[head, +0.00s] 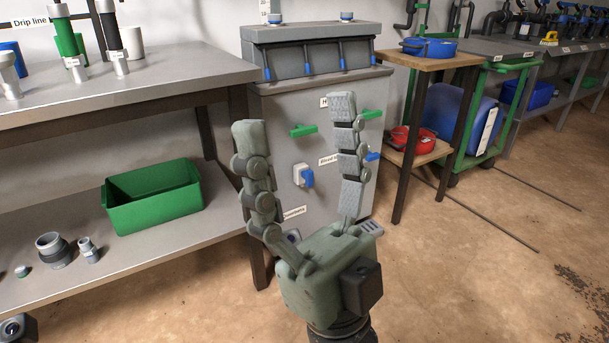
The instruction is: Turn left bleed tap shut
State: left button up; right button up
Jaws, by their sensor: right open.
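The left bleed tap (307,178) has a blue handle on a pale body, low on the front of the grey cabinet (283,105). Its handle looks roughly upright in the picture. A second blue tap (373,156) sits to its right, partly hidden behind my finger. My right gripper (297,113) is open and empty in front of the cabinet, its fingers pointing up in the picture. The left tap shows in the gap between the two fingers, which look apart from it. A bleed label (329,160) is partly covered. My left gripper is not in view.
Two green handles (303,130) (372,114) sit above the blue taps. A workbench (150,82) with a green bin (152,196) on its lower shelf stands at left. A small table (468,60) with a blue pan (430,48) stands at right. Floor at front right is clear.

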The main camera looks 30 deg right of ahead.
aim_at(307, 175)
jog(key=i+z, duration=0.7)
jog(key=i+j+z, duration=0.1)
jog(key=z, duration=0.25)
jog(key=i, duration=0.05)
